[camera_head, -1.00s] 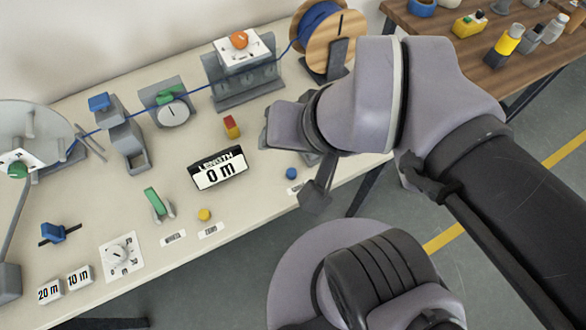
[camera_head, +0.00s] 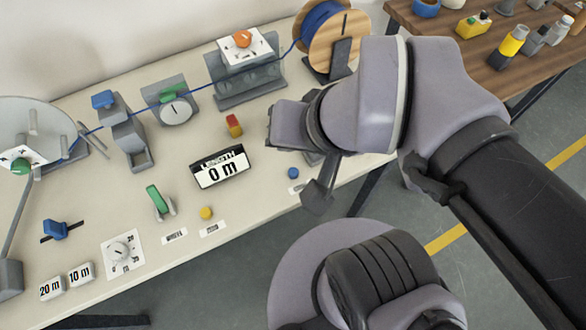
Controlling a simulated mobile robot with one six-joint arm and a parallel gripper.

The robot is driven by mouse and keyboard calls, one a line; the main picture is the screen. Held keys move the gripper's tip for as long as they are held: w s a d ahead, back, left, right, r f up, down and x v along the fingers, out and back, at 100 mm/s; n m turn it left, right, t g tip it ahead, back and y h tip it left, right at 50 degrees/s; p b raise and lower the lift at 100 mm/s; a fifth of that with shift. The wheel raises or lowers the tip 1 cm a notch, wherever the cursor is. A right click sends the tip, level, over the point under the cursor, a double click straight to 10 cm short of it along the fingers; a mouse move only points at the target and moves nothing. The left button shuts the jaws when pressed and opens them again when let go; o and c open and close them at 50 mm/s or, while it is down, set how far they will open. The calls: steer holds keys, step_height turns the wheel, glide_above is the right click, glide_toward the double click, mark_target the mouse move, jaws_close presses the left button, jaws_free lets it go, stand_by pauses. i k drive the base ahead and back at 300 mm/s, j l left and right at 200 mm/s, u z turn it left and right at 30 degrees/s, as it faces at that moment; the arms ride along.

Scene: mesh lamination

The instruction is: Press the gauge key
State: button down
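No key is legibly marked as the gauge key. A small round blue key (camera_head: 293,173) sits on the bench near its front edge, with a white label below it partly covered by my gripper. A round yellow key (camera_head: 206,213) sits further left, above a small label too blurred to read surely.
On the bench (camera_head: 75,185) are a green lever (camera_head: 157,200), a dial (camera_head: 122,250), a red-yellow block (camera_head: 234,126), a round gauge (camera_head: 175,111) and a wooden spool (camera_head: 334,38) with blue line running left. A brown table (camera_head: 440,25) stands at the back right.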

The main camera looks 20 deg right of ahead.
mark_target(293, 172)
steer(key=j+z, duration=0.35)
steer(key=k+j+z, duration=0.3)
steer(key=j+z, duration=0.35)
